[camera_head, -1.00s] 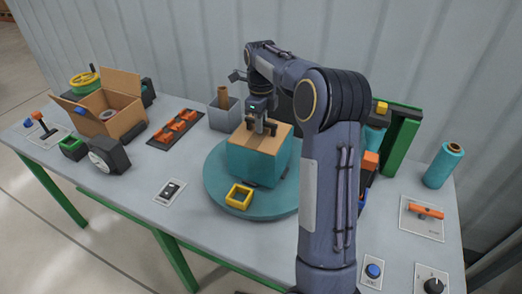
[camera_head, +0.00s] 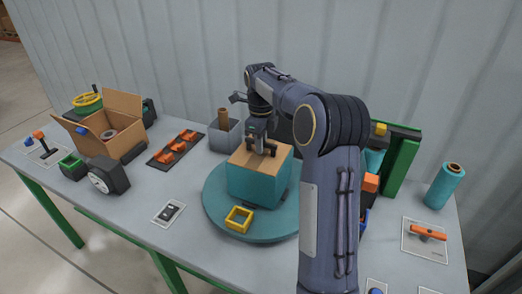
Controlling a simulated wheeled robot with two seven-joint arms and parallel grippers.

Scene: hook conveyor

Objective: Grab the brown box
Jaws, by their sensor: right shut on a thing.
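A box with a brown top and teal sides (camera_head: 256,184) stands upright on a round teal turntable (camera_head: 217,221) in the middle of the table. My right gripper (camera_head: 262,151) points down from above and is shut on the box at its brown top. The fingertips are small here, and exactly what part they grip is hard to see. An open brown cardboard box (camera_head: 127,145) with flaps up and a roll inside stands at the left of the table, away from the gripper. My left gripper is not in view.
A yellow square frame (camera_head: 239,219) lies on the turntable in front of the box. A grey bin (camera_head: 224,137) stands behind left, near an orange-part tray (camera_head: 175,149). A green frame (camera_head: 402,165) and a teal roll (camera_head: 444,187) stand right. My right arm hides the table's right middle.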

